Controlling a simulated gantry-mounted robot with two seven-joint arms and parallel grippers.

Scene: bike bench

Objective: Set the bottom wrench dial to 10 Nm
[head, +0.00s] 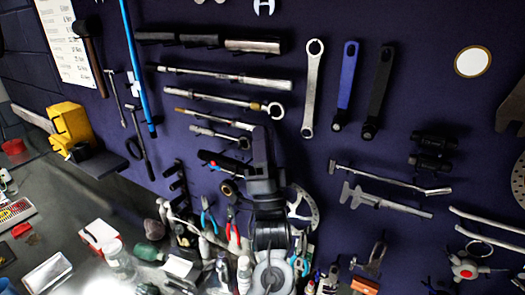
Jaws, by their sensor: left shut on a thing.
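Several long wrenches hang one above another on the dark wall panel. The bottom wrench (213,134) is a short silver one, tilted slightly down to the right. Its right end lies beside my left gripper (262,142), which comes up from below in front of the panel. The left gripper is shut at the wrench's right end; its fingers and arm hide the contact. I cannot make out the dial, its marks or its setting. My right gripper is not in view.
A longer wrench (215,118) hangs just above, its right end close to my gripper. A black-handled tool (222,161) hangs just below. Pliers (208,215) and a brake disc (303,208) hang near my arm. The bench (65,220) at lower left is cluttered.

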